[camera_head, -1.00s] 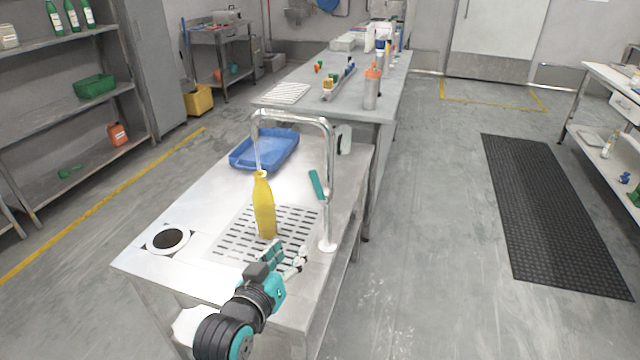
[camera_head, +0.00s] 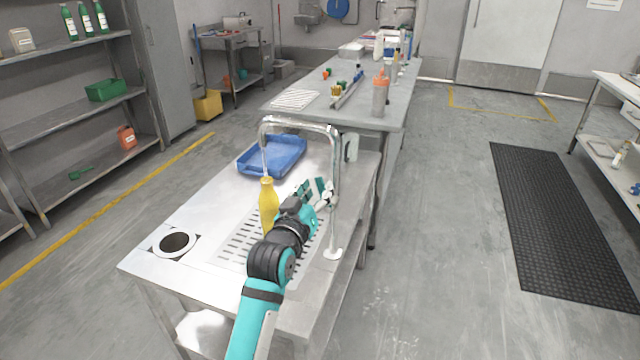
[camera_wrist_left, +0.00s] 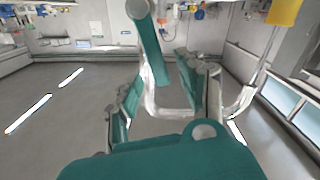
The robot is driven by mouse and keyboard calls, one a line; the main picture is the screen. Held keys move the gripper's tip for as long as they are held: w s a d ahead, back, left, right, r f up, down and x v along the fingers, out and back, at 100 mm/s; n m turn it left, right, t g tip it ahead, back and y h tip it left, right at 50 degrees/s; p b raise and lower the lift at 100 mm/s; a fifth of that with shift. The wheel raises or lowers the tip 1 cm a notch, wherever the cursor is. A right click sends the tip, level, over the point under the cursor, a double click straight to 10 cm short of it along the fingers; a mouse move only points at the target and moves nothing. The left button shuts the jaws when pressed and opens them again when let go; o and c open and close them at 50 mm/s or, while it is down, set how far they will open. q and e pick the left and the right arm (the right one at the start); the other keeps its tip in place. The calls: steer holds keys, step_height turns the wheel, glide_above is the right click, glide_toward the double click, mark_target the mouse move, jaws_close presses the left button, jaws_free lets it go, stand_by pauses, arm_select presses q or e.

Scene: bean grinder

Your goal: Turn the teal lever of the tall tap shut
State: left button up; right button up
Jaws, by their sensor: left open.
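The tall chrome tap (camera_head: 336,215) stands at the right edge of the steel counter, its bent spout over a yellow bottle (camera_head: 268,203). My left gripper (camera_head: 320,188) is open beside the tap's post, at lever height, and hides much of the lever in the head view. In the left wrist view, which is upside down, the teal lever (camera_wrist_left: 151,45) is a slanted bar with a round grey end. It lies between the two spread fingers of the gripper (camera_wrist_left: 157,92); I cannot tell whether they touch it. My right gripper is not in view.
The yellow bottle stands on a slotted drain plate (camera_head: 238,250) close to my left arm. A blue tray (camera_head: 258,165) lies behind it, and a round hole (camera_head: 174,243) is at the counter's left. The floor to the right is clear up to a black mat (camera_head: 560,225).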

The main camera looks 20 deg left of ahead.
arm_select(q)
steer(key=shift+w, duration=1.45)
steer(key=shift+c, duration=0.2)
jaws_close()
